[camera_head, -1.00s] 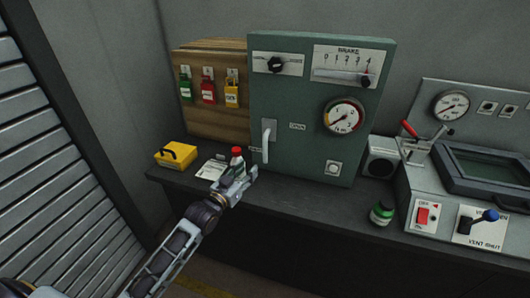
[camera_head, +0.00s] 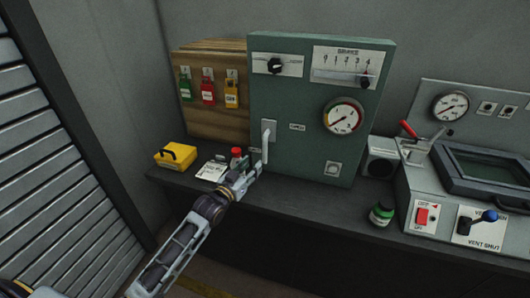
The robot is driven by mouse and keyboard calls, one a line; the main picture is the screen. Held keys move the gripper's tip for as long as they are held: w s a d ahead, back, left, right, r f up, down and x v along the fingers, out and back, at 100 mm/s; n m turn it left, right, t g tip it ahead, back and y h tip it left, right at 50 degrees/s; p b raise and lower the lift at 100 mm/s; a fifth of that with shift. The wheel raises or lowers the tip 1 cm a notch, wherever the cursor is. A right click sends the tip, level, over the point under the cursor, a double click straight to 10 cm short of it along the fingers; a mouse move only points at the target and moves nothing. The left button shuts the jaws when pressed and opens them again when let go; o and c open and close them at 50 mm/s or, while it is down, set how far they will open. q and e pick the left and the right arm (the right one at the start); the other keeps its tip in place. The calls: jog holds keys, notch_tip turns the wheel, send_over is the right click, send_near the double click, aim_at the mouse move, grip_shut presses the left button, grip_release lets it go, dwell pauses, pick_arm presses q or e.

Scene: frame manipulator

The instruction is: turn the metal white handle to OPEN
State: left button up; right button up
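The white metal handle (camera_head: 267,136) is mounted upright on the left part of the green panel's front (camera_head: 300,110). It hangs roughly vertical, with a small OPEN label (camera_head: 297,127) to its right. My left gripper (camera_head: 253,167) is just below and slightly left of the handle's lower end. Its fingers look apart with nothing held between them. Whether a finger touches the handle cannot be told. My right gripper is not in view.
A red-capped item (camera_head: 236,153) stands behind my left gripper. A yellow case (camera_head: 175,156) and a white card (camera_head: 211,170) lie to the left on the dark bench. A green jar (camera_head: 381,214) stands to the right, beside a console with a red switch (camera_head: 422,216).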

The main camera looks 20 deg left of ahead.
aim_at(264, 153)
pick_arm(q)
jog(key=shift+x, duration=5.4)
grip_shut()
